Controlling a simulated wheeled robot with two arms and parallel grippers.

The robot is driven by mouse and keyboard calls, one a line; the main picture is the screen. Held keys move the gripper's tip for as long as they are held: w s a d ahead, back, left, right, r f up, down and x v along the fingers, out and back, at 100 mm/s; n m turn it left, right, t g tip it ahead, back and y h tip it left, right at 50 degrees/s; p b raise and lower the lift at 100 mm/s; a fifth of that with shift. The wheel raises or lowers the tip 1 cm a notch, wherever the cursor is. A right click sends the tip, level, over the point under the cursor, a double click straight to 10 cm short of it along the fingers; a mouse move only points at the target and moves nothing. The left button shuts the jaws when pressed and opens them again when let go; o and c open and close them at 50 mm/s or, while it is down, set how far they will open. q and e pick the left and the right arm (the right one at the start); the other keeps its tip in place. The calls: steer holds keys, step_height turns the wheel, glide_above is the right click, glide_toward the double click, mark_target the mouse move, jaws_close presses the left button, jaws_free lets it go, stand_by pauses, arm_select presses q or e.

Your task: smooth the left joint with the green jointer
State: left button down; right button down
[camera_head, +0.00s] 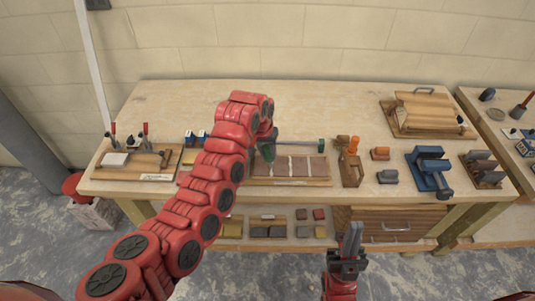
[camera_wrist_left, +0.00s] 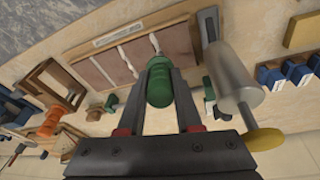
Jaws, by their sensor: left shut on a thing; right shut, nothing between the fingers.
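My left gripper (camera_wrist_left: 160,100) is shut on the green jointer (camera_wrist_left: 158,82), whose green handle shows between the fingers. In the head view the jointer (camera_head: 267,153) hangs at the far left part of the brick panel, partly behind my arm. The panel (camera_wrist_left: 178,42) is reddish brown with pale vertical joints (camera_wrist_left: 126,60); it also shows in the head view (camera_head: 300,168). The left joint is largely covered by the jointer and my arm, and I cannot tell whether the tip touches it. My right gripper (camera_head: 350,240) is shut and empty in front of the bench.
A grey rod with a green end (camera_head: 321,145) lies behind the panel. A wooden tool with an orange knob (camera_head: 352,150) stands right of it. A blue vise-like tool (camera_head: 430,170) is further right. A grey cylinder with a yellow end (camera_wrist_left: 238,90) is close beside the left gripper.

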arm_select(q)
steer(key=shift+w, duration=0.2)
steer(key=shift+w, duration=0.15)
steer(key=shift+w+b, duration=0.45)
steer(key=shift+w, duration=0.15)
steer(key=shift+f, duration=0.1)
steer(key=shift+w+b, duration=0.35)
steer(key=shift+b, duration=0.15)
steer(key=shift+w, duration=0.35)
